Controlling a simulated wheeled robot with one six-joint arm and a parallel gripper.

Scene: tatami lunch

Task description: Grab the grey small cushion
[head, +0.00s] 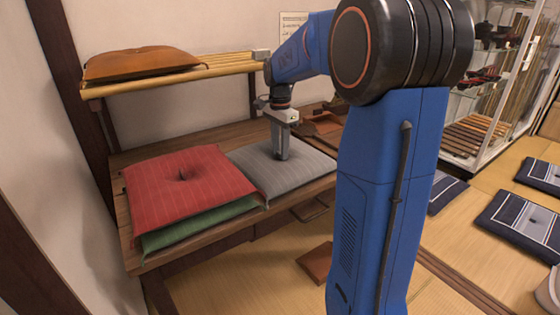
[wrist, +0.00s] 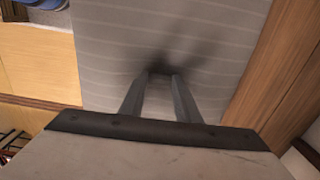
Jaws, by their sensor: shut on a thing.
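The grey small cushion (head: 262,172) lies on the wooden bench, right of the red cushion. It has faint pale stripes and fills the upper middle of the wrist view (wrist: 120,40). My gripper (head: 281,156) points straight down at the middle of the cushion. In the wrist view its two fingers (wrist: 160,80) are a little apart, with their tips at the dark dimple in the fabric. The gripper is shut on the cushion, and the pinched fabric between the tips is mostly hidden. The cushion appears flat on the bench.
A red cushion (head: 185,178) lies on a green cushion (head: 200,226) on the bench (head: 130,151), close to the grey one. Above is a slatted shelf (head: 180,79) with an orange-brown cushion (head: 140,63). Dark blue cushions (head: 520,222) lie on the tatami at right, near a glass cabinet (head: 490,90).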

